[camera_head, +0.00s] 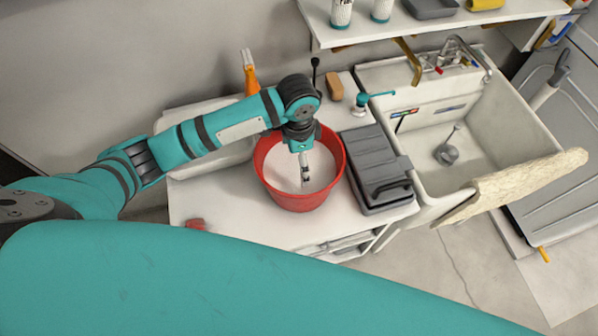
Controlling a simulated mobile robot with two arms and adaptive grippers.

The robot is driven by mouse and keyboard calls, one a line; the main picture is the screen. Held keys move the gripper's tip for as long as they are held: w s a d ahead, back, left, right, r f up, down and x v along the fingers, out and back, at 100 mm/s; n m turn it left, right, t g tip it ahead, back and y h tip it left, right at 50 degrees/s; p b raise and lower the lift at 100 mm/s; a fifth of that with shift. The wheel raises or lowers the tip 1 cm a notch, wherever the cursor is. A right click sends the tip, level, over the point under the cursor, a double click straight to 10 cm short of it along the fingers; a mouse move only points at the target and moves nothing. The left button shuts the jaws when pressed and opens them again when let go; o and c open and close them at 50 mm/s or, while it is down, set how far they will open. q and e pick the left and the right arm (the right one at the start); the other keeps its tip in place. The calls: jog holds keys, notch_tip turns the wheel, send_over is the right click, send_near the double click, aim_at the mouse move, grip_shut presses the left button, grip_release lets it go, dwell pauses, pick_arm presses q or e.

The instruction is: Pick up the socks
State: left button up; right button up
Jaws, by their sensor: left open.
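My left gripper (305,176) points down over a red tub (301,206) on the white cabinet top. Its fingertips are small against the tub's pale interior and look empty. I cannot tell how deep they reach. I cannot make out any socks for certain; the gripper hides part of the tub's inside. A small red item (195,224) lies near the cabinet's front left edge, too small to identify. My right gripper is not in view.
A dark grey case (374,163) stands just right of the tub. Farther right is a white sink (500,136) with a beige cloth (516,187) over its front edge.

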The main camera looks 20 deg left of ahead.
aim_at(298, 173)
pick_arm(q)
notch_tip(298, 173, down, 3)
jog(key=shift+w+f, duration=0.1)
jog(key=shift+f, duration=0.15)
jog(key=f, duration=0.1)
jog(key=f+p, duration=0.1)
jog(key=f, duration=0.2)
jog(key=shift+w+d+f, duration=0.15)
jog(key=shift+w+d, duration=0.15)
jog(key=shift+w, duration=0.1)
jog(key=shift+f, duration=0.35)
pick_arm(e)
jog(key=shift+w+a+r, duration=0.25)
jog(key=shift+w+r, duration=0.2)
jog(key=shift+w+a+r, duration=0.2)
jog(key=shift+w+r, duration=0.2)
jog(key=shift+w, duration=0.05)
pick_arm(q)
jog(key=shift+c, duration=0.3)
